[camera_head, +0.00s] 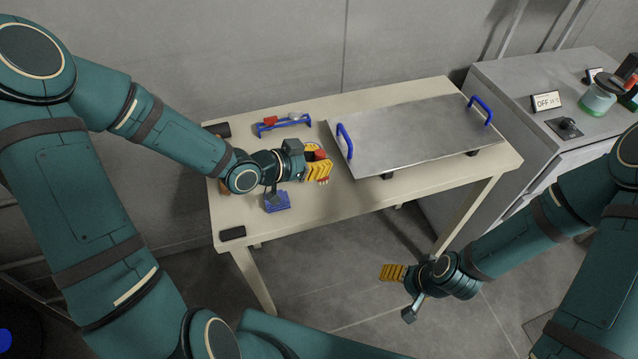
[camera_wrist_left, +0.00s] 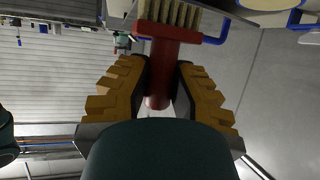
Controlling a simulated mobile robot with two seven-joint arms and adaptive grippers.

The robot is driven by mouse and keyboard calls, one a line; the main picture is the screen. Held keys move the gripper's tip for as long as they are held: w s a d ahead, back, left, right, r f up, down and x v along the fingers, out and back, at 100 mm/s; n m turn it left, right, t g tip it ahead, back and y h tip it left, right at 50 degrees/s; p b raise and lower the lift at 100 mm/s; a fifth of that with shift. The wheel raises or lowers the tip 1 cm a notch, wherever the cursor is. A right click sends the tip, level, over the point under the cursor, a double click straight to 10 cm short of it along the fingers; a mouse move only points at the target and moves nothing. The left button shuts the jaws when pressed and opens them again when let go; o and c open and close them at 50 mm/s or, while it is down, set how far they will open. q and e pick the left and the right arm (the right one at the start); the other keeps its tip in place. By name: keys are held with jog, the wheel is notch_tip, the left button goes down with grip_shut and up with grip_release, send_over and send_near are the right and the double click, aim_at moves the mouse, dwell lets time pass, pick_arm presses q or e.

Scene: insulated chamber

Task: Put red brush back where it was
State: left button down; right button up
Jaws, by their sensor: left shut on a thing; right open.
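The red brush (camera_wrist_left: 160,78) is held between the yellow fingers of my left gripper (camera_wrist_left: 158,90); its tan bristles (camera_wrist_left: 170,13) are at the top of the left wrist view. In the head view, my left gripper (camera_head: 318,170) is over the table (camera_head: 350,205), and only a small red part of the brush (camera_head: 320,155) shows beside the fingers. A blue rack (camera_head: 283,127) with something red at its top left stands behind the gripper. My right gripper (camera_head: 393,272) is empty, away from the table in front of it.
A metal plate with blue handles (camera_head: 420,130) covers the table's right part. A blue block-like item (camera_head: 277,203) lies near my left gripper, and a black item (camera_head: 232,234) lies at the front left corner. A grey cabinet (camera_head: 520,85) stands right. The table's front middle is clear.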

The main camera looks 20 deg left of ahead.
aim_at(319, 180)
pick_arm(q)
notch_tip(319, 180, down, 7)
jog(key=shift+f+b, duration=0.1)
jog(key=shift+b, duration=0.6)
jog(key=c, duration=1)
grip_release()
jog(key=shift+o, duration=0.2)
